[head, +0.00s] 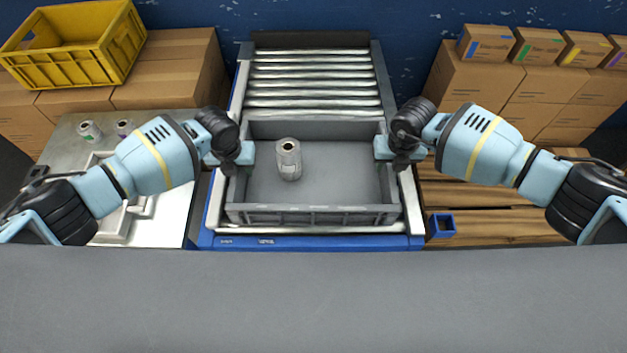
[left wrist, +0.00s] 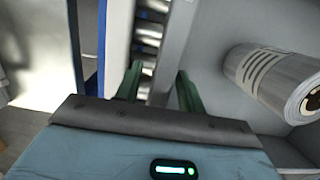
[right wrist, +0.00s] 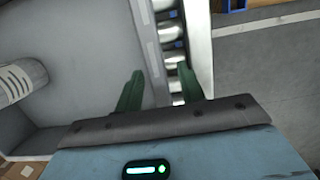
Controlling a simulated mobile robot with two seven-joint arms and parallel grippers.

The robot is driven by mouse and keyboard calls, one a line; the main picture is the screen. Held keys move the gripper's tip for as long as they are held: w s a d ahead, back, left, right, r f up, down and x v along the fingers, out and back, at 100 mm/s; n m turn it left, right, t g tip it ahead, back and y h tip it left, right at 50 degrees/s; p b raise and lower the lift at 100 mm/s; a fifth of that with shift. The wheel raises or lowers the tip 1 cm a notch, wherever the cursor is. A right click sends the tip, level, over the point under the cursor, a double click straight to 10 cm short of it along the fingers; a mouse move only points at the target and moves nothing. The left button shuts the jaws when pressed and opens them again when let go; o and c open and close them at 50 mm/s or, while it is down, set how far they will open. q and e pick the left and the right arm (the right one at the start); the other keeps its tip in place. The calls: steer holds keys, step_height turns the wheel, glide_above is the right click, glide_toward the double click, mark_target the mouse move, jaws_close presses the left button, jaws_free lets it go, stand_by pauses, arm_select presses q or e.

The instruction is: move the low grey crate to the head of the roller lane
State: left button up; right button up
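The low grey crate (head: 340,182) sits level on the near part of the roller lane (head: 312,86), with bare rollers beyond it. A silver roll with a dark-striped label (head: 288,160) stands inside it, left of the middle. My left gripper (head: 229,168) is at the crate's left wall. In the left wrist view its green fingers (left wrist: 158,88) are apart, with the wall's rim between them. My right gripper (head: 402,163) is at the right wall. In the right wrist view its fingers (right wrist: 160,92) are also apart around the rim. The fingertips in the head view are mostly hidden.
A steel table (head: 170,210) with small rolls (head: 90,131) stands at the left. A yellow crate (head: 75,45) rests on cartons behind it. Cartons (head: 480,85) and a wooden pallet (head: 480,195) are at the right. A small blue bin (head: 441,225) is beside the lane's near right corner.

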stand_by(0.3)
arm_select(q)
steer(key=r, duration=0.4)
steer(key=s+r, duration=0.1)
steer(key=r, duration=0.7)
steer(key=shift+s, duration=0.25)
arm_select(e)
step_height(320, 180, up, 12)
steer(key=s, duration=0.1)
steer(key=shift+s, duration=0.25)
arm_select(q)
steer(key=shift+f, duration=0.1)
